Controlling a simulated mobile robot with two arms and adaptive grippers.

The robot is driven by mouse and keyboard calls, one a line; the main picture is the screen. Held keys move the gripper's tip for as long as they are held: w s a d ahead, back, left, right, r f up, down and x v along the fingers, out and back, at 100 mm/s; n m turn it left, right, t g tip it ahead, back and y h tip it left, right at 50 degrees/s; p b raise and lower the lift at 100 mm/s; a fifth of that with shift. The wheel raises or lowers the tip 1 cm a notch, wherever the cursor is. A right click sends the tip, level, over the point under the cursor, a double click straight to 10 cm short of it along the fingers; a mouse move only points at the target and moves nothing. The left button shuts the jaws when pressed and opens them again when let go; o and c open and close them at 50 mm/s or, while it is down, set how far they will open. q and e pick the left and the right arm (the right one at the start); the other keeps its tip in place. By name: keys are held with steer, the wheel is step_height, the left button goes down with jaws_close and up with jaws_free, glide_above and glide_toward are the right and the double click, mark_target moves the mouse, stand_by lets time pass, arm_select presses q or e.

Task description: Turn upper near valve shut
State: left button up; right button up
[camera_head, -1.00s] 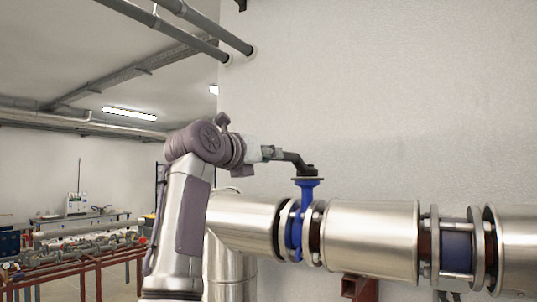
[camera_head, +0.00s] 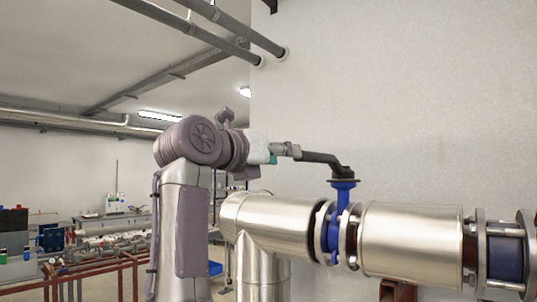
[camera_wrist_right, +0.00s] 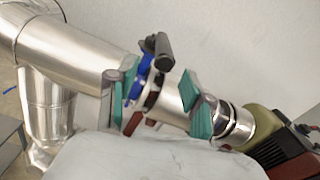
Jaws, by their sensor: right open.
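The valve has a blue body (camera_head: 342,198) set between flanges in a thick silver pipe, with a black lever (camera_head: 325,159) on top that points left. The wrist view also shows the black lever (camera_wrist_right: 163,48) and the blue body (camera_wrist_right: 144,70). My right gripper (camera_head: 287,150) is by the lever's free end in the head view; whether it touches is unclear. In the wrist view my right gripper (camera_wrist_right: 157,98) is open, its green pads wide apart, and the lever shows beyond them, toward the top. My left gripper is not in view.
The silver pipe (camera_head: 410,236) runs right from an elbow, close to the pale wall (camera_head: 420,110). A blue section (camera_head: 500,258) sits further right. An olive and dark unit (camera_wrist_right: 280,135) stands at the wrist view's right. Red frames (camera_head: 100,272) are far left.

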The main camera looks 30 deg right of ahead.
steer(key=shift+v, duration=1.95)
